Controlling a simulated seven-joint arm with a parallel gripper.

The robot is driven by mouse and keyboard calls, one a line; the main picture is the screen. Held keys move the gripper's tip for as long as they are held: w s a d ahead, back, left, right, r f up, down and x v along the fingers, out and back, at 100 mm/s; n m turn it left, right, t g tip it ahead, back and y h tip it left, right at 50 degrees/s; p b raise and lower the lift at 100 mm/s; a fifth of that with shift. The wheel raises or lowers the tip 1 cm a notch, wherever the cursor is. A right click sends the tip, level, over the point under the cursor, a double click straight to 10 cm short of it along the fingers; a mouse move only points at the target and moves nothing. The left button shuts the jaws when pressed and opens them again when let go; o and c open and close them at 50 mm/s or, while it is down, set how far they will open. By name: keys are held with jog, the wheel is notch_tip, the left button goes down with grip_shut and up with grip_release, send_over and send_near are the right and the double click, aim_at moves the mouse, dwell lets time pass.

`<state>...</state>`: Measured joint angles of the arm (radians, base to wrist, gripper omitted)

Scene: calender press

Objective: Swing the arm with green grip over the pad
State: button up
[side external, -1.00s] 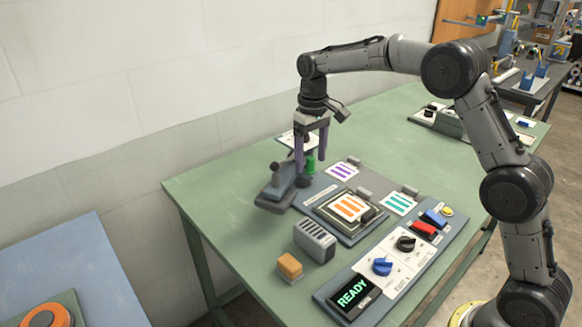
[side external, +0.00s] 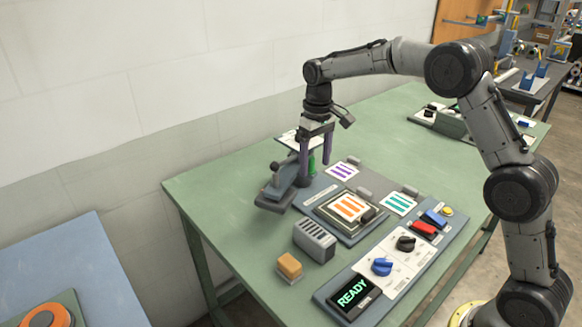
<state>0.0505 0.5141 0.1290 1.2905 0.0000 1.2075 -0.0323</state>
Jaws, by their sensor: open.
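The swing arm is a grey-blue press head (side external: 283,186) standing at the back left of the press base, away from the pad. Its green grip (side external: 311,164) stands upright at its right side and shows between my gripper's fingers. My gripper (side external: 316,172) points down, with its two purple fingers apart, one on each side of the green grip in this view. I cannot tell whether either finger touches it. The pad (side external: 338,226) is a framed square on the base, with an orange-striped card (side external: 348,207) on it.
A purple-striped card (side external: 343,170) and a teal-striped card (side external: 399,204) lie near the pad. A grey slotted block (side external: 315,240) and an orange block (side external: 289,267) stand in front. The control panel (side external: 400,262) has knobs, red and blue buttons, and a READY display (side external: 353,293).

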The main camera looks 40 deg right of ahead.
jog(key=shift+s+d, duration=0.25)
jog(key=shift+d, duration=0.3)
jog(key=shift+d, duration=0.1)
jog(key=shift+s+d, duration=0.15)
jog(key=shift+d, duration=0.5)
jog(key=shift+d, duration=0.5)
jog(key=shift+s, duration=0.1)
jog(key=shift+d, duration=0.55)
